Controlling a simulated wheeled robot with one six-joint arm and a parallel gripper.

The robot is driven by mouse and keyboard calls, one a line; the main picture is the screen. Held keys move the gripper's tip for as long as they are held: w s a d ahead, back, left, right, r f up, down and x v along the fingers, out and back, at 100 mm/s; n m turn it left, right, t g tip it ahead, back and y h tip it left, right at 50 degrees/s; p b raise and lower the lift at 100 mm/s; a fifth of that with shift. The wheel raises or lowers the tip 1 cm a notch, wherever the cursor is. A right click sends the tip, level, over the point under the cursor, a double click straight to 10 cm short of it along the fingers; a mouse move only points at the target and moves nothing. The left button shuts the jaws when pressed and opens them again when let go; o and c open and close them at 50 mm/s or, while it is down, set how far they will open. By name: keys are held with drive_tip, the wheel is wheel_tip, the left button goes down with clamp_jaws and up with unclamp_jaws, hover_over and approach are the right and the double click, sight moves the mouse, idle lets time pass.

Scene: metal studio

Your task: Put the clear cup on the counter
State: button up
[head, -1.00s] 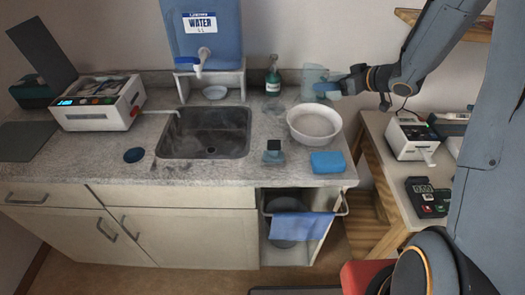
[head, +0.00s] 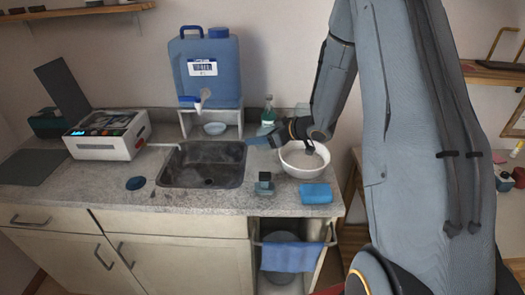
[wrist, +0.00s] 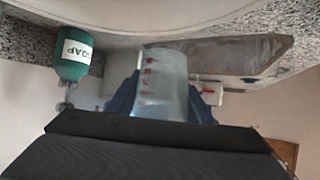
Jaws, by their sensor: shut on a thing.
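The clear cup (wrist: 165,85), a see-through beaker with red markings, sits between the blue fingers of my gripper (wrist: 163,98) in the wrist view. My gripper is shut on it. In the head view my gripper (head: 258,138) is over the counter, between the sink and the white bowl. The cup is too faint to make out there. The speckled grey counter (head: 100,190) runs across the head view.
The sink (head: 203,165) lies left of my gripper. Close by are the white bowl (head: 305,162), a green soap bottle (head: 268,115), a small dark-topped item (head: 264,184) and a blue sponge (head: 316,194). The counter's left front is mostly clear.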

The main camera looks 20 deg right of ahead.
sight(259, 157)
drive_tip(key=shift+f+p, duration=0.65)
drive_tip(key=shift+f, duration=1.85)
drive_tip(key=shift+f, duration=0.1)
drive_tip(key=o, duration=1.1)
drive_tip(key=shift+f, duration=0.1)
